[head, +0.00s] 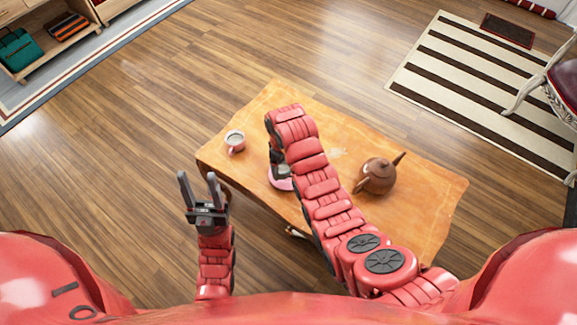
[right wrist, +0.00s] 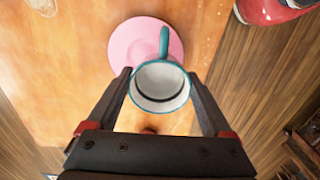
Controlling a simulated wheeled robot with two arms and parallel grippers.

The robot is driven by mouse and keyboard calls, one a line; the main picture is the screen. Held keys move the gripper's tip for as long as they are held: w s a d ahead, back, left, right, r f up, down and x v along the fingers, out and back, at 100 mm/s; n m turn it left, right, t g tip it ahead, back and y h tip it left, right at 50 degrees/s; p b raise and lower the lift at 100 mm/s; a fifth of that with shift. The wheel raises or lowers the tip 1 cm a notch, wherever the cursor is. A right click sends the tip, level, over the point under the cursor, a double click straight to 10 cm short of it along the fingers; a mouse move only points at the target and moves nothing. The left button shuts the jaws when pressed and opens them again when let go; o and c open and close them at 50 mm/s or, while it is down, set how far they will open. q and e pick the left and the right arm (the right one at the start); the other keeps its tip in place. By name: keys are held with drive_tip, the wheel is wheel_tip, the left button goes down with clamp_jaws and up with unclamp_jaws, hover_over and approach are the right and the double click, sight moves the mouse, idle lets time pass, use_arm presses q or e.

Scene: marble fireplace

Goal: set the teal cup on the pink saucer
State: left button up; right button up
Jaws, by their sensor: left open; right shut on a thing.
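The teal cup (right wrist: 160,88) is between the fingers of my right gripper (right wrist: 159,74), which is shut on it. In the right wrist view its open top faces the camera and its teal handle points up the picture. The pink saucer (right wrist: 130,42) shows beyond it, and the cup overlaps its lower edge in the picture. I cannot tell whether they touch. In the head view the saucer (head: 279,183) is partly hidden by my right arm, and the cup cannot be made out. My left gripper (head: 198,176) is open and empty, left of the table's near edge.
The wooden table (head: 425,215) also holds a pale pink cup (head: 236,142) at its left and a brown teapot (head: 377,176) right of my right arm. A striped rug (head: 440,85) lies at the upper right. Wooden floor is clear around the table's left side.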

sight(286, 171)
drive_tip(key=shift+w+d+f, duration=0.1)
drive_tip(key=shift+w+d, duration=0.45)
drive_tip(key=shift+w, duration=0.25)
drive_tip(key=shift+w+d+f, duration=0.15)
drive_tip(key=shift+d+f, duration=0.05)
drive_tip(key=shift+d, duration=0.1)
wheel_tip(286, 171, down, 2)
drive_tip(key=shift+f, duration=0.6)
drive_tip(key=shift+f, duration=0.1)
